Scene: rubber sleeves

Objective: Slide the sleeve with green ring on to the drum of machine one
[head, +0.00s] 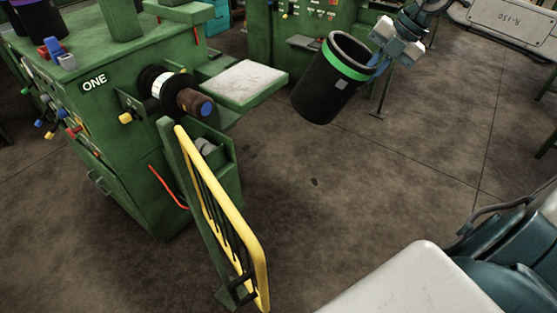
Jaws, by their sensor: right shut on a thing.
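A black sleeve with a green ring (329,92) hangs in the air right of centre in the head view, tilted, its open end up. My right gripper (378,66) is shut on the sleeve's rim at its upper right side. The green machine marked ONE (125,100) stands at the left. Its drum (192,102), a dark brown roller with a blue end cap, sticks out to the right. The sleeve is to the right of the drum and apart from it. My left gripper is not in view.
A yellow guard rail (225,215) stands swung out in front of the drum. A green shelf with a pale top (243,82) juts out behind the drum. Another green machine (290,30) stands at the back. The floor below the sleeve is clear.

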